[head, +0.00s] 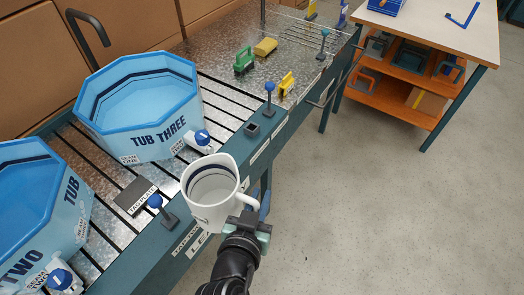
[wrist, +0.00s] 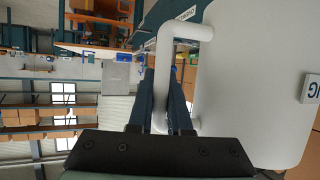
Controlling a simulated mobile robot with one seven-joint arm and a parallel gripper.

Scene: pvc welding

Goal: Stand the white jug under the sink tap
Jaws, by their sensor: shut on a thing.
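The white jug (head: 211,193) is at the bench's front edge in the head view, roughly upright, its open mouth showing dark rings inside. My gripper (head: 253,217) is shut on its handle from the right. In the wrist view the jug's wall (wrist: 250,70) fills the right side, and the fingers (wrist: 166,112) close around the handle (wrist: 163,60). I cannot tell whether the jug's base touches anything. A dark curved tap (head: 88,24) rises at the back left, behind the tub marked TUB THREE (head: 143,110); no sink shows clearly beneath it.
A second tub (head: 35,205) stands at the left. Blue-knobbed levers (head: 163,210) (head: 269,100) line the bench front near the jug. A green tool (head: 243,60), a yellow sponge (head: 265,46) and a yellow item (head: 286,84) lie farther back. The floor (head: 400,200) at right is clear.

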